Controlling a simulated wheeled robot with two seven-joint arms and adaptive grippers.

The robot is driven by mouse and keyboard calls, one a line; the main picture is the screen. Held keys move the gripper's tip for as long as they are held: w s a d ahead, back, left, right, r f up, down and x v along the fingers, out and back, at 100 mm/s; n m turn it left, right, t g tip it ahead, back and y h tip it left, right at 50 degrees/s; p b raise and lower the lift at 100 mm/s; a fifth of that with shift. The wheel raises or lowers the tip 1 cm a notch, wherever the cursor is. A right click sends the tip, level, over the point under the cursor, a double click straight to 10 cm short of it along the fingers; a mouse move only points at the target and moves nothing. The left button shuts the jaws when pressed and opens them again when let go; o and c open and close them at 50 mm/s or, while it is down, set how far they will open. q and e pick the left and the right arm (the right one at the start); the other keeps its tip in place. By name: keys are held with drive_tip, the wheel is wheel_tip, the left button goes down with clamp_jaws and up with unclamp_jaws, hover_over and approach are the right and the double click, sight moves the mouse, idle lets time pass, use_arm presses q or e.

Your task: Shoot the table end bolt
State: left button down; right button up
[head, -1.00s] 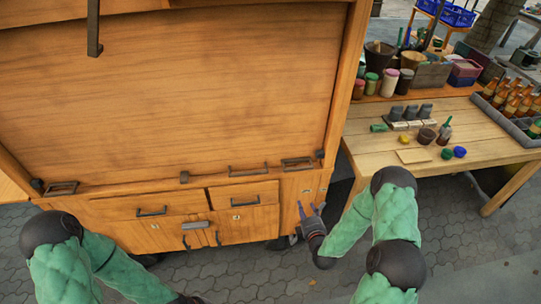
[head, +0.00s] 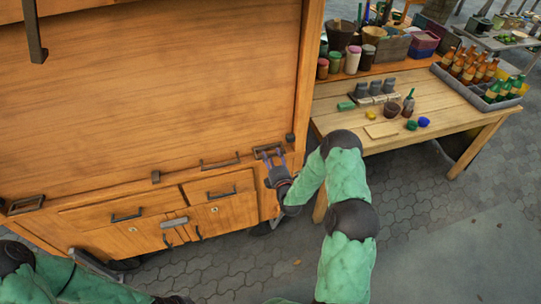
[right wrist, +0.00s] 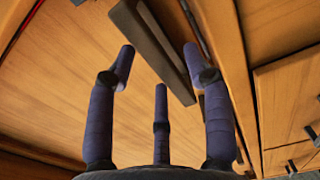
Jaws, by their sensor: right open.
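The table end bolt (head: 262,150) is a dark metal fitting at the lower right corner of the big wooden panel, on the table side. In the right wrist view a dark metal bar with a slot (right wrist: 150,42) lies just beyond the fingertips. My right gripper (head: 272,158) is open at that bolt, its purple fingers spread and partly covering it. In the right wrist view its fingers (right wrist: 157,62) stand apart with nothing between them; contact cannot be told. A similar fitting (head: 25,205) is at the panel's left corner. My left arm is low at the left; its fingers are not seen.
The wooden cabinet has drawers (head: 128,212) with dark handles below the panel. A bar handle (head: 220,163) sits left of the bolt. The wooden table (head: 345,108) at right carries jars, small pots and a bottle crate (head: 510,98). Paving (head: 420,210) in front is open.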

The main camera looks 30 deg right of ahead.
sight(284, 153)
drive_tip(key=shift+x, duration=0.85)
clamp_jaws()
drive_tip(key=shift+s+d+f+b, duration=0.1)
drive_tip(key=shift+s+d+b, duration=0.1)
drive_tip(key=shift+d+b, duration=0.45)
drive_tip(key=shift+s+d+r+b, duration=0.15)
drive_tip(key=shift+d+b, duration=0.15)
drive_tip(key=shift+d, duration=0.5)
drive_tip(key=shift+s+d+f+b, duration=0.2)
drive_tip(key=shift+d+b, duration=0.3)
drive_tip(key=shift+d, duration=0.55)
drive_tip(key=shift+s, duration=0.1)
drive_tip(key=shift+c, duration=0.9)
unclamp_jaws()
drive_tip(key=shift+d, duration=0.1)
drive_tip(key=shift+o, duration=0.9)
drive_tip(key=shift+d, duration=0.1)
